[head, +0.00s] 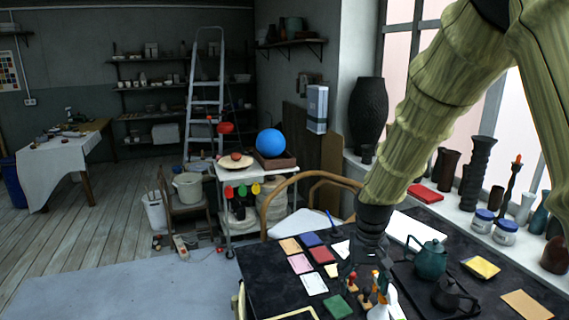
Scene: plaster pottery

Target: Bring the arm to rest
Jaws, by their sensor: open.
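My arm reaches down from the top right in the head view, a greenish, ribbed arm with a dark wrist. My gripper (364,275) points down over the dark table (262,272), above a cluster of small items with orange and red tops. The fingers are dark against the dark table, and no held object shows between them. I cannot tell whether the fingertips touch the small items below. A teal teapot (431,260) stands just right of the gripper, with a black teapot (452,297) in front of it.
Coloured tiles (301,263) lie left of the gripper. A yellow dish (482,267) lies to the right. Dark vases (478,170) and jars (482,220) line the windowsill. A chair (310,205) and a trolley with a blue ball (271,142) stand behind. Open floor lies at left.

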